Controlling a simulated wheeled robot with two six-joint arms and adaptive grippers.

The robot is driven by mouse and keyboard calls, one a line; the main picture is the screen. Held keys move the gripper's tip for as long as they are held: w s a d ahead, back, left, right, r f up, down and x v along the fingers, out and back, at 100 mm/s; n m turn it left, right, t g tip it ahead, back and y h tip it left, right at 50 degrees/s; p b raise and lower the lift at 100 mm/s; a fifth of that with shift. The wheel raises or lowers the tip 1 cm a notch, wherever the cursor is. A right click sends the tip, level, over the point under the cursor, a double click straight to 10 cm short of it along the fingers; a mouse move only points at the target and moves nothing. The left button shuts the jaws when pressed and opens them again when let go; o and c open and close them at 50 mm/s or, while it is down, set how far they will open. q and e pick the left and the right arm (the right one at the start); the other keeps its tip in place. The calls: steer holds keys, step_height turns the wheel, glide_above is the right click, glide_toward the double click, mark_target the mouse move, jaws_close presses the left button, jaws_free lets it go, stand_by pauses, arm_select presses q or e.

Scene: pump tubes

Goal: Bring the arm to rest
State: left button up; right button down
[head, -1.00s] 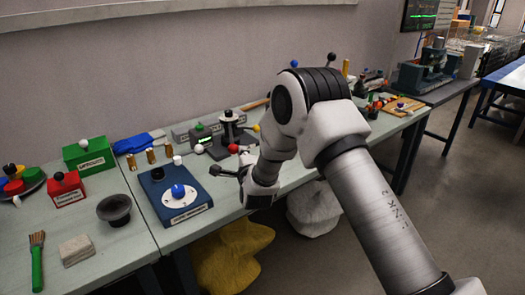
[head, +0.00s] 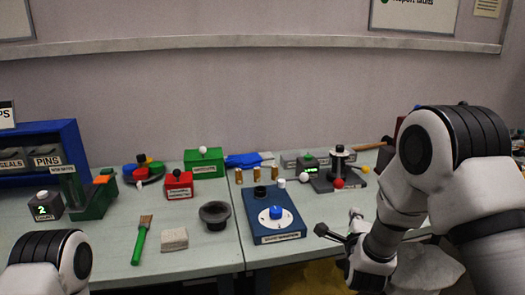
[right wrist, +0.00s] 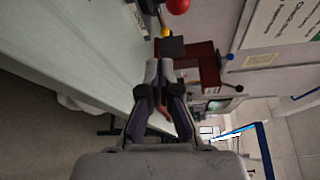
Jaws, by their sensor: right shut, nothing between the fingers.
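My right arm reaches in from the right in the head view, with its right gripper (head: 324,231) low over the front edge of the bench. The gripper sits right of the blue dial box (head: 291,223), apart from it as far as I can tell. In the right wrist view, the right gripper (right wrist: 159,68) has its fingers together with nothing between them. Part of my left arm shows at the lower left of the head view; its gripper is out of the picture.
The bench (head: 200,262) holds a dark bowl (head: 214,212), a grey block (head: 174,239), a green-handled brush (head: 141,240), a red box (head: 179,186), a green box (head: 204,162) and a pump stand (head: 339,168). A blue bin rack (head: 70,135) stands at left.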

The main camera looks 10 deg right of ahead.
steer(key=s+a+f+n+g+y+p, duration=0.1)
steer(key=s+f+n+g+y+p, duration=0.2)
steer(key=s+f, duration=0.75)
steer(key=s+a+f+n+g, duration=0.25)
steer(key=s+f+g, duration=0.4)
steer(key=f, duration=0.75)
steer(key=s+a+f+n+g+y, duration=0.1)
steer(key=s+a+f+n+g, duration=0.1)
steer(key=s+n, duration=0.7)
steer(key=s+a+f+n+g+y, duration=0.1)
steer(key=s+f+n+g+y, duration=0.1)
steer(key=s+n, duration=0.7)
steer(key=s+f+g, duration=0.1)
steer(key=s+g, duration=0.1)
steer(key=s, duration=0.2)
steer(key=shift+a+p, duration=0.3)
steer(key=shift+a, duration=0.05)
steer(key=shift+g, duration=0.25)
